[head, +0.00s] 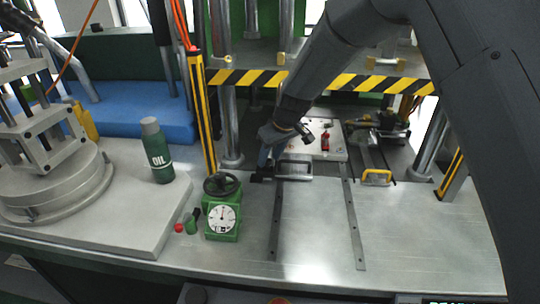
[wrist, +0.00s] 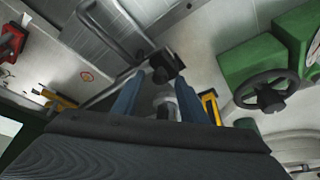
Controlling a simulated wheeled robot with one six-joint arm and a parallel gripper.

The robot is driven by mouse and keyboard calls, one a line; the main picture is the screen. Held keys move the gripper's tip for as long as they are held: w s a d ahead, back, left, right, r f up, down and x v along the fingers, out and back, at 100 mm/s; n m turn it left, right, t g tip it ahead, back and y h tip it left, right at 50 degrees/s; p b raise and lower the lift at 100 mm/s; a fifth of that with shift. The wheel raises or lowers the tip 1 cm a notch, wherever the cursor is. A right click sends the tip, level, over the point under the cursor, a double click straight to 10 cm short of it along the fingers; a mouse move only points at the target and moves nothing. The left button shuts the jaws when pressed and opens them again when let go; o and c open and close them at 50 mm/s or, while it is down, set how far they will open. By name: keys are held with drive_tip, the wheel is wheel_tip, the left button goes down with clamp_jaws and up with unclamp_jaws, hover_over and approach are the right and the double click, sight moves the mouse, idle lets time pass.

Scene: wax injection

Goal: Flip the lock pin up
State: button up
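A small black part, which looks like the lock pin (wrist: 166,66), sits at the front left corner of the mould plate, by the metal handle (wrist: 112,30). In the head view the black part (head: 257,178) lies low, just beyond my fingertips. My gripper (head: 263,163) points down at it from above. In the wrist view the two blue fingers of my gripper (wrist: 160,82) are spread apart, with the black part just past their tips. I cannot tell whether the fingers touch it. The mould plate (head: 338,153) carries a red clamp (head: 325,140) and the handle (head: 294,170).
A green dial gauge box (head: 222,219) with a black handwheel (head: 222,184) stands at the front left of my gripper. A yellow and black post (head: 202,115) rises close by. A striped beam (head: 245,78) crosses above. Two rails (head: 352,215) run over the clear front table.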

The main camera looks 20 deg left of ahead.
drive_tip(key=shift+c, duration=0.3)
clamp_jaws()
drive_tip(key=shift+a+r, duration=0.1)
drive_tip(key=shift+r, duration=1.3)
drive_tip(key=shift+o, duration=0.3)
unclamp_jaws()
drive_tip(key=shift+r, duration=0.1)
drive_tip(key=b+v, duration=0.2)
drive_tip(key=v, duration=0.5)
drive_tip(key=shift+d+r, duration=0.2)
drive_tip(key=shift+r, duration=0.05)
drive_tip(key=shift+s, duration=0.1)
